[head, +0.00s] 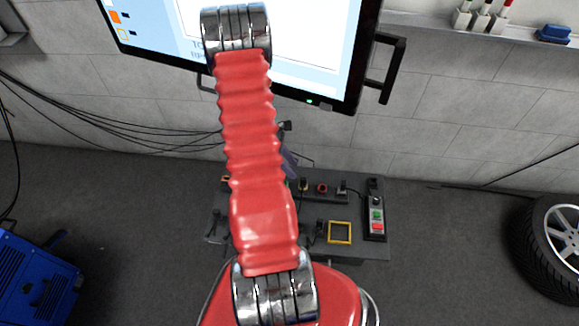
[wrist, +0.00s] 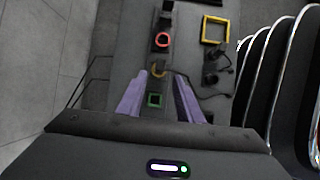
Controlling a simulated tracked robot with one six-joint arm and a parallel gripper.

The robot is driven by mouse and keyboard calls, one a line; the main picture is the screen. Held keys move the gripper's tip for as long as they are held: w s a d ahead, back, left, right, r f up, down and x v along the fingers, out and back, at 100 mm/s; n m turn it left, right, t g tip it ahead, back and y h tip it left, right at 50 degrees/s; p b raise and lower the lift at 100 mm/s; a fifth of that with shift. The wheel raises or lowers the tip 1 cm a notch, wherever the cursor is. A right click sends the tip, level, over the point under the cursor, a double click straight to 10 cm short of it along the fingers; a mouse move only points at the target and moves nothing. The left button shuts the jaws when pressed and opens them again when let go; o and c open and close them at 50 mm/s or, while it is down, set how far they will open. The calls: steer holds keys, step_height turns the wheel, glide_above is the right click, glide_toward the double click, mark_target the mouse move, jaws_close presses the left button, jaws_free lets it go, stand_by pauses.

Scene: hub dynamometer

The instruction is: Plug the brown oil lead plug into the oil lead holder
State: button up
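My gripper (wrist: 161,74) is open, with its two purple fingers spread above the dark bench. A small brown-orange curved piece (wrist: 156,71) lies between the fingertips. A dark cable runs to its right. I cannot tell whether this piece is the oil lead plug or a holder rim. A green square frame (wrist: 155,100) sits below it between the fingers, and a red ring (wrist: 162,40) lies beyond. A black plug (wrist: 210,77) with a cable stands to the right. In the head view my red arm hides much of the bench and most of the gripper.
A yellow square frame (head: 340,232) lies on the bench (head: 376,250). A button box (head: 376,219) with green and red buttons stands at its right edge. A large screen (head: 325,45) hangs above. A wheel (head: 556,240) is at right, a blue machine (head: 36,282) at left.

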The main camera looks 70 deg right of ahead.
mark_target(302, 178)
steer(key=shift+x, duration=4.25)
steer(key=shift+a, duration=0.1)
steer(key=shift+c, duration=0.5)
jaws_close()
steer(key=shift+r, duration=0.55)
steer(key=shift+r, duration=0.35)
steer(key=shift+w+r, duration=0.1)
steer(key=shift+r, duration=0.3)
steer(key=shift+r, duration=0.3)
steer(key=shift+r, duration=0.45)
